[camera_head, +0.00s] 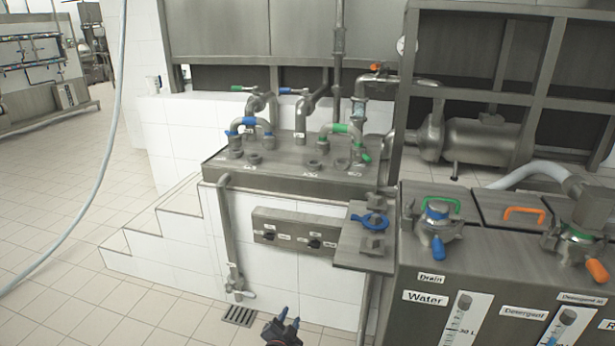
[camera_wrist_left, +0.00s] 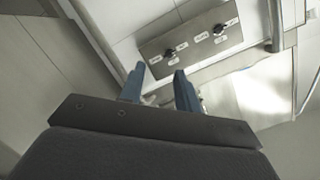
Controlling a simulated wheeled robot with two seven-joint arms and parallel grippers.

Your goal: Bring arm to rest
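My left gripper (camera_head: 287,322) shows at the bottom middle of the head view, low in front of the white tiled block. In the left wrist view the two blue fingers of my left gripper (camera_wrist_left: 158,82) are also apart and empty. They point toward the grey control panel (camera_wrist_left: 195,37) with two black knobs, without touching it. The same control panel (camera_head: 298,233) is on the tiled wall in the head view. My right gripper is in neither view.
A metal-topped counter (camera_head: 290,175) carries pipes with blue and green fittings. A steel tank unit (camera_head: 430,272) labelled Water and Detergent stands at the right. A floor drain (camera_head: 239,315) lies left of my gripper. White steps (camera_head: 150,245) and open tiled floor are at the left.

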